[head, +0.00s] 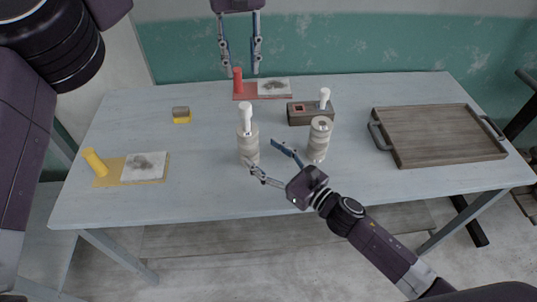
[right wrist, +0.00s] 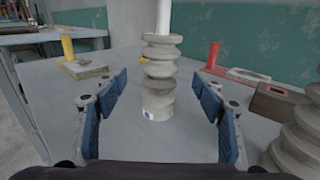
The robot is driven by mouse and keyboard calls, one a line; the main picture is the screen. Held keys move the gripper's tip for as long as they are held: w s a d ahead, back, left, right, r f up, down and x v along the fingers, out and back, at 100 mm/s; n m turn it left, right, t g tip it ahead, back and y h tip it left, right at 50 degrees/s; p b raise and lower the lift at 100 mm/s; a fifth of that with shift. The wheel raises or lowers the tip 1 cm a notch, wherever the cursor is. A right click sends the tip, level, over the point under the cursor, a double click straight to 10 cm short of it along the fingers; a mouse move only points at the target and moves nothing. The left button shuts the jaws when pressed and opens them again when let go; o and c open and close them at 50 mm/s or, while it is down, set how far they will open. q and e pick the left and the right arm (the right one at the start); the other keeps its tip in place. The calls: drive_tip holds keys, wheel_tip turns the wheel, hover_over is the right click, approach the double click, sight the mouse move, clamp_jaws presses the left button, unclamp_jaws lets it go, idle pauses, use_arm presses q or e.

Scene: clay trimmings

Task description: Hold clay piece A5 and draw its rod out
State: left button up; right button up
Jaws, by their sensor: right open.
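A grey ribbed clay piece (head: 248,150) stands upright near the middle of the table, with a white rod (head: 246,118) sticking up from its top. In the right wrist view the clay piece (right wrist: 158,75) stands ahead, between the lines of my finger pads; a small tag near its base is too small to read. My right gripper (head: 263,157) is open and empty, low at the clay piece's near right side. My left gripper (head: 240,56) is open and empty, above the table's far edge. A second ribbed clay piece (head: 318,145) stands to the right, with a dark hole on top and no rod.
A wooden block (head: 300,115) holds another white rod (head: 324,97). A handled wooden tray (head: 435,140) lies at right. A red-handled board (head: 243,95) is at the back, a yellow-handled board (head: 110,178) at left. A small yellow-and-brown block (head: 181,115) lies back left.

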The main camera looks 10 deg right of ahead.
sight(243, 107)
drive_tip(key=x, duration=0.7)
drive_tip(key=shift+d, duration=0.1)
drive_tip(key=shift+c, duration=0.3)
clamp_jaws()
use_arm(q)
drive_tip(key=o, duration=0.4)
drive_tip(key=shift+f, duration=0.15)
drive_tip(key=shift+s+a+f+m+t, duration=0.15)
drive_tip(key=shift+a+f+m, duration=0.15)
drive_tip(key=shift+f+m, duration=0.2)
drive_tip(key=shift+a+f+m+t, duration=0.15)
drive_tip(key=shift+a+f+m, duration=0.1)
drive_tip(key=shift+f+m, duration=0.2)
drive_tip(key=f+m+t, duration=0.1)
drive_tip(key=f+m, duration=0.1)
drive_tip(key=f, duration=0.1)
drive_tip(key=f+m+t+h, duration=0.1)
drive_tip(key=f+m, duration=0.1)
drive_tip(key=f, duration=0.2)
drive_tip(key=d+f+m+t+h, duration=0.1)
drive_tip(key=f+m, duration=0.1)
drive_tip(key=f, duration=0.2)
drive_tip(key=shift+f, duration=0.25)
